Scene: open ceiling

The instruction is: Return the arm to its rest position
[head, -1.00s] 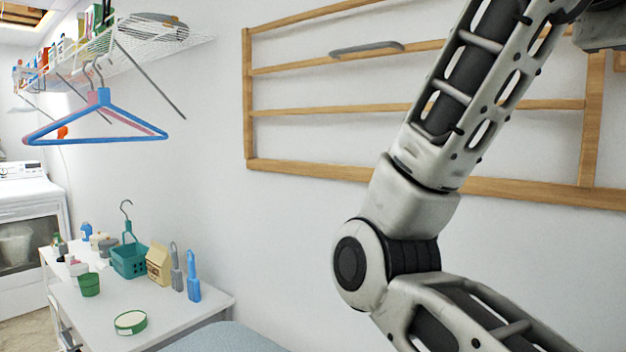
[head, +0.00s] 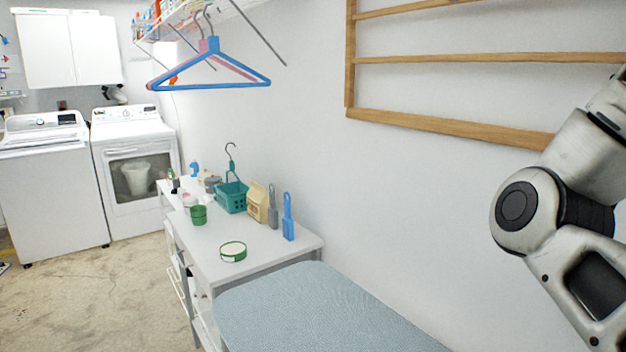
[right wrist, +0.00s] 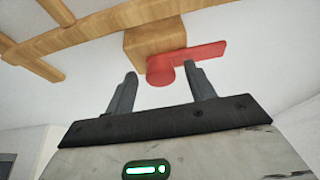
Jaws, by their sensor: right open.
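My right arm (head: 555,215) shows at the right edge of the head view, bent at a joint, in front of the white wall. Its gripper is outside the head view. In the right wrist view my right gripper (right wrist: 163,88) is open, its two dark fingers apart with nothing between them. Beyond the fingertips is a red piece (right wrist: 187,62) with a round end, at a wooden block (right wrist: 155,40); the gripper appears apart from it. My left gripper is in neither view.
A wooden wall rack (head: 440,124) is behind the arm. An ironing board (head: 310,310) is below. A white table (head: 215,235) holds a teal basket (head: 232,197) and several small items. Hangers (head: 210,68) hang from a shelf. Floor at left (head: 100,290) is clear.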

